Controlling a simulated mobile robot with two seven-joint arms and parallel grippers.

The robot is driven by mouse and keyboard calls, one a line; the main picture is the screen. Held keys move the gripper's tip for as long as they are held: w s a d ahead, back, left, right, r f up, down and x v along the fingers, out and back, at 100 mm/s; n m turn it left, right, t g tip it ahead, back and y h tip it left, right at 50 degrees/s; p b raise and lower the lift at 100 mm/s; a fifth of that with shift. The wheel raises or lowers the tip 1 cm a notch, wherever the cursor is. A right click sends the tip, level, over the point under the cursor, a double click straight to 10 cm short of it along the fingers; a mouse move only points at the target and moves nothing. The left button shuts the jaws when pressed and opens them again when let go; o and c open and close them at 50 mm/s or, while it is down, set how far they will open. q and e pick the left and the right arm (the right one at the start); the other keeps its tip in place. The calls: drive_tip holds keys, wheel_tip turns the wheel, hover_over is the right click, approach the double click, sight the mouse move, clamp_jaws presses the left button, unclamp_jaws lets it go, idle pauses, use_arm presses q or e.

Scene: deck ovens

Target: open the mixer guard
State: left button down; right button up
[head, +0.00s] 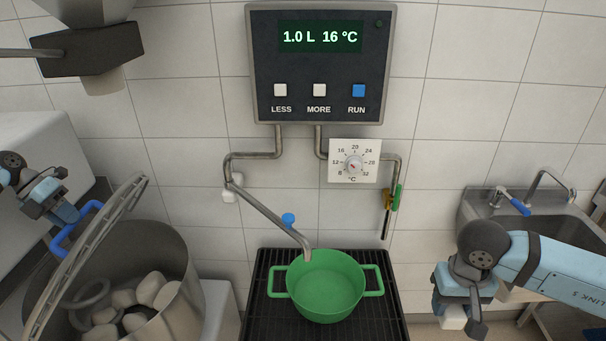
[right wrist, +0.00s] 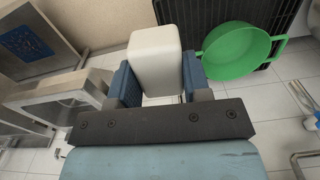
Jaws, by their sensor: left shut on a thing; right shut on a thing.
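The mixer guard (head: 92,250) is a grey curved frame, tilted up steeply over the steel mixer bowl (head: 172,240). White lumps lie in the bowl. A blue handle (head: 62,240) sticks out on the guard's left side. My left gripper (head: 68,214) is shut on this handle; its fingertips are small and partly hidden there. My right gripper (head: 456,303) is at the lower right, away from the mixer, shut on a white block (head: 453,318). In the right wrist view the white block (right wrist: 154,60) sits between the blue fingers.
A green pot (head: 326,287) stands on a black grate (head: 257,307) under a metal spout (head: 270,215). A control panel (head: 320,65) and a dial (head: 354,161) are on the wall. A sink (head: 530,215) is at the right. The mixer head (head: 90,50) hangs at upper left.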

use_arm(q)
drive_tip(key=shift+s+a+f, duration=0.2)
drive_tip(key=shift+a+f, duration=0.15)
drive_tip(key=shift+a, duration=0.05)
drive_tip(key=c, duration=1.2)
unclamp_jaws()
drive_tip(key=shift+a, duration=0.1)
drive_tip(key=shift+o, duration=0.8)
drive_tip(key=shift+a+f, duration=0.2)
drive_tip(key=shift+a, duration=0.1)
drive_tip(key=shift+w+d+r, duration=0.15)
drive_tip(key=shift+w+d, duration=0.05)
drive_tip(key=shift+r, duration=0.15)
wheel_tip(320, 180, up, 20)
drive_tip(key=b, duration=0.1)
